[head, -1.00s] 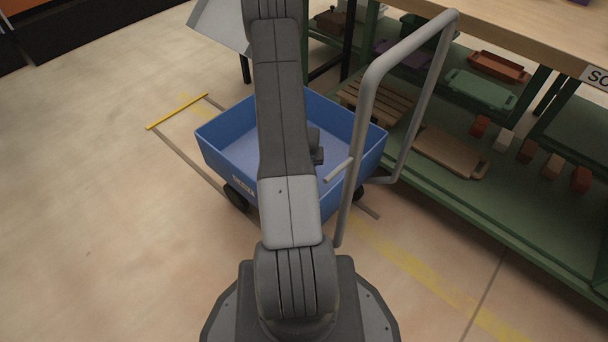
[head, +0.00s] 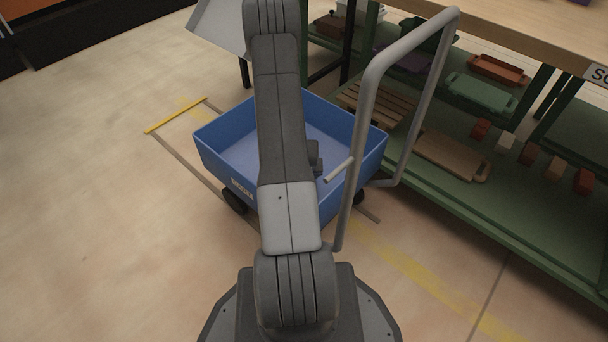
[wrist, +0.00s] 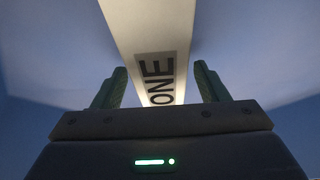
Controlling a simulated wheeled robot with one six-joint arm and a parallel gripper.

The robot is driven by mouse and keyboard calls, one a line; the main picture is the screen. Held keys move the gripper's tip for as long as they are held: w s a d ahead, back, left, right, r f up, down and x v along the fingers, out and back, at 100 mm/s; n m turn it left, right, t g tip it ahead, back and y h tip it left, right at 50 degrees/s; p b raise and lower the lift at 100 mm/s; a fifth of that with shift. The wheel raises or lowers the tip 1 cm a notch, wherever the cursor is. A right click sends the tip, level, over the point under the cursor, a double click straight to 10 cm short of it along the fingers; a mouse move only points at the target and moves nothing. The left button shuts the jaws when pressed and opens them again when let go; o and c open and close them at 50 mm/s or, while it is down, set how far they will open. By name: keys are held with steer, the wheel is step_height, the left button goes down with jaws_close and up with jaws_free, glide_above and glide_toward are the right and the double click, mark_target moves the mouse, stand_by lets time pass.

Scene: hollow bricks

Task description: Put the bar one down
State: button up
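A pale beige bar labelled "ONE" (wrist: 150,30) runs down the middle of the wrist view, between the two fingers of my gripper (wrist: 160,80). Narrow strips of blue show between the bar and each finger, so the gripper looks open around or just above it. The bar's lower end is hidden behind the gripper body. Blue surfaces surround it in the wrist view.
The cart's grey handle (head: 365,110) rises to the right of my arm. A green shelf rack (head: 520,220) with a wooden top stands close on the right, holding trays and small blocks. A yellow strip (head: 177,115) lies on the floor beyond the cart. The floor at left is clear.

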steer(key=p+v, duration=0.4)
steer(key=v, duration=0.8)
steer(key=b+x, duration=0.4)
steer(key=x, duration=0.8)
steer(key=shift+f, duration=0.3)
step_height(320, 180, up, 4)
steer(key=shift+f+p, duration=0.2)
steer(key=shift+p, duration=0.6)
steer(key=shift+r, duration=0.5)
steer(key=shift+f, duration=0.1)
